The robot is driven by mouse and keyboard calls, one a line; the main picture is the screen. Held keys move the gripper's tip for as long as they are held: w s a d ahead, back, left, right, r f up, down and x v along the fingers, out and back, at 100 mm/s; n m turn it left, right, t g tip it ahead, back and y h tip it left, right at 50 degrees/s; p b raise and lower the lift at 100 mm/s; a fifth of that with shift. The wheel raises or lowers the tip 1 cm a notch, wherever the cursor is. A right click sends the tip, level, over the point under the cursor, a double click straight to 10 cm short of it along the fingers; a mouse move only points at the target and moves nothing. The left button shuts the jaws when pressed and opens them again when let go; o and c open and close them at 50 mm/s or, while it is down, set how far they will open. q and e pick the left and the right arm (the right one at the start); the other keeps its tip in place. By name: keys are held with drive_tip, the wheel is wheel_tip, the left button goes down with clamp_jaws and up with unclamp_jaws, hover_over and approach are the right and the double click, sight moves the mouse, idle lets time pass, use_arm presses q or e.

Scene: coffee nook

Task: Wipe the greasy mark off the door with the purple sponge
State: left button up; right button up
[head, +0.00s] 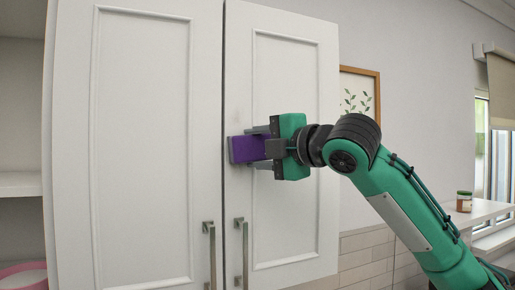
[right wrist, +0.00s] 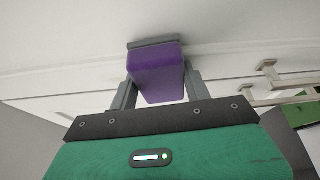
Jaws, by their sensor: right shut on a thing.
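The purple sponge (head: 244,149) is held by my right gripper (head: 258,147) at the left edge of the right cabinet door (head: 292,210), above its handle. In the right wrist view the sponge (right wrist: 156,75) sits between the two grey fingers, with a grey layer along its far side. That far side is at or very near the white door surface; I cannot tell if it touches. I see no clear greasy mark; the sponge and gripper hide part of the door. My left gripper is not in view.
A left cabinet door (head: 140,150) stands beside the right one, both closed. Two metal handles (head: 245,255) hang below the sponge. Open shelves (head: 20,184) are at far left. A framed picture (head: 358,92) and a counter with a jar (head: 464,201) are at right.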

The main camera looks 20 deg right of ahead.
sight(240, 146)
drive_tip(key=shift+a+r+p, duration=0.15)
drive_tip(key=shift+a+p, duration=0.45)
drive_tip(key=shift+a, duration=1.35)
drive_tip(key=shift+r+p, duration=1.05)
drive_tip(key=shift+r, duration=0.25)
drive_tip(key=shift+w+d, duration=0.1)
drive_tip(key=shift+d, duration=0.35)
drive_tip(key=shift+w+d+f, duration=0.1)
drive_tip(key=shift+d, duration=1.4)
drive_tip(key=shift+d+r, duration=0.2)
drive_tip(key=shift+r, duration=1)
drive_tip(key=shift+a, duration=2.3)
drive_tip(key=shift+f, duration=0.1)
